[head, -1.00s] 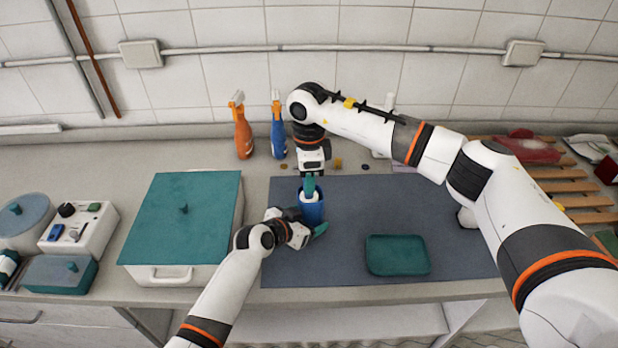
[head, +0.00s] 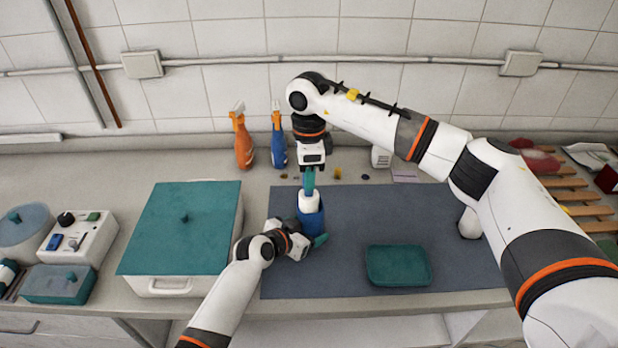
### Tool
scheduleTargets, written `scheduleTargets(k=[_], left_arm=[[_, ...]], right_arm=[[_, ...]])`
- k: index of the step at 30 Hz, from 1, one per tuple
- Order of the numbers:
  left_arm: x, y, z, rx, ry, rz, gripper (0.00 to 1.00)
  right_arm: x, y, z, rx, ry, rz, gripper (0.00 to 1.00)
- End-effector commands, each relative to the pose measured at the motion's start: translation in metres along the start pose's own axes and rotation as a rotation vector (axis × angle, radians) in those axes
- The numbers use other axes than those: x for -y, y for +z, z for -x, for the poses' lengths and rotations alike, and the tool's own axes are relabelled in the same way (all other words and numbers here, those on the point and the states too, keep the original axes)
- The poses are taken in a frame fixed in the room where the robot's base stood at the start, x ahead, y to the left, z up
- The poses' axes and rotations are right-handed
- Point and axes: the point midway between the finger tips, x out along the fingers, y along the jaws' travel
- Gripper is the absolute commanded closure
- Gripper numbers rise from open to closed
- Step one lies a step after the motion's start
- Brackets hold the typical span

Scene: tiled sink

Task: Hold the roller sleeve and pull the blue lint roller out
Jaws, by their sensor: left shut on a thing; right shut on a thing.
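The blue roller sleeve (head: 311,222) stands upright on the dark grey mat (head: 400,215). My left gripper (head: 312,241) is shut on the sleeve low down, from the front left. The lint roller shows above the sleeve: its white roller part (head: 309,201) sticks out of the sleeve's top, and its teal handle (head: 309,181) points up. My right gripper (head: 312,166) is shut on the handle's upper end from above. The roller's lower part is hidden inside the sleeve.
A teal tray (head: 398,266) lies on the mat to the right. A teal-lidded box (head: 185,225) stands left of the mat. An orange spray bottle (head: 242,140) and a blue one (head: 278,140) stand behind. A wooden rack (head: 570,198) is at the far right.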

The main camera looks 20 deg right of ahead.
Motion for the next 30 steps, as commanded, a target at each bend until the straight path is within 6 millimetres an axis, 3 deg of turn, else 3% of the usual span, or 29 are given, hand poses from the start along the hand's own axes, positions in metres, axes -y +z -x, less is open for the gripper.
scheduleTargets(k=[30], left_arm=[[0.0,0.0,0.0,0.0,0.0,0.0,0.44]], right_arm=[[0.0,0.0,0.033,0.0,0.0,0.0,1.0]])
